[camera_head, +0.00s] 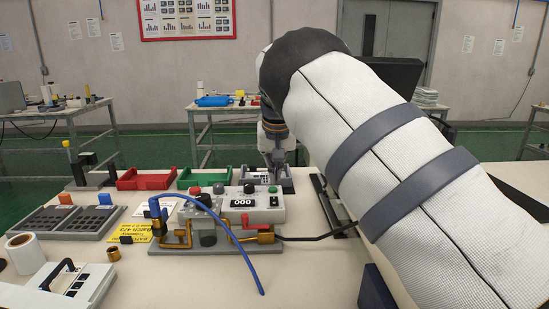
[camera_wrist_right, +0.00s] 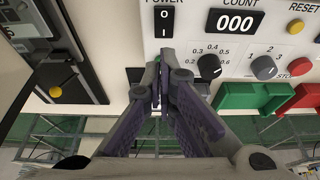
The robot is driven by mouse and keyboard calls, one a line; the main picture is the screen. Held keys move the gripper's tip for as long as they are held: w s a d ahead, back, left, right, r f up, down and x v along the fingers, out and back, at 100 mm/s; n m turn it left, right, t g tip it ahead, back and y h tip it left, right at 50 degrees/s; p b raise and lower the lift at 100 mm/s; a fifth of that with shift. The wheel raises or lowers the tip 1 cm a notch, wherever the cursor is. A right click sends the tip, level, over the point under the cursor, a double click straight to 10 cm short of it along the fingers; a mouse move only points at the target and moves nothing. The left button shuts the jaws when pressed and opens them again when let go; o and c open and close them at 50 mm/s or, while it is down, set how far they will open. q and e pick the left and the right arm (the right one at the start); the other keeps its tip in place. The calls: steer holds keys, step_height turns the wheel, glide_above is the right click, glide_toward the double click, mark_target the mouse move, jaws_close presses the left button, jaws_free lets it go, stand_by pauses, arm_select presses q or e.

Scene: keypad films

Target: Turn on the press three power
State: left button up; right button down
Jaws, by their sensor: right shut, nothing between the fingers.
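In the right wrist view a pale control panel (camera_wrist_right: 200,45) carries a black rocker switch (camera_wrist_right: 166,18) marked O and I under the word POWER. My right gripper (camera_wrist_right: 160,62) is shut and empty, its fingertips just below the rocker in the picture. I cannot tell whether they touch the panel. In the head view the right gripper (camera_head: 275,160) is small and partly hidden by my own arm, pointing down at a grey unit on the table. No label reading press three is legible. My left gripper is not in view.
The panel also has a counter (camera_wrist_right: 236,22) showing 000, a black dial (camera_wrist_right: 209,66), a grey selector (camera_wrist_right: 263,67) and a yellow reset button (camera_wrist_right: 296,25). In the head view a box with knobs (camera_head: 262,213), a blue cable (camera_head: 246,258), and red (camera_head: 147,180) and green (camera_head: 204,178) bins stand nearby.

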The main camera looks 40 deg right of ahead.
mark_target(276, 196)
steer(key=x, duration=0.3)
steer(key=shift+s+a+f, duration=0.15)
steer(key=shift+s+f, duration=0.1)
steer(key=shift+f, duration=0.2)
steer(key=shift+f, duration=0.1)
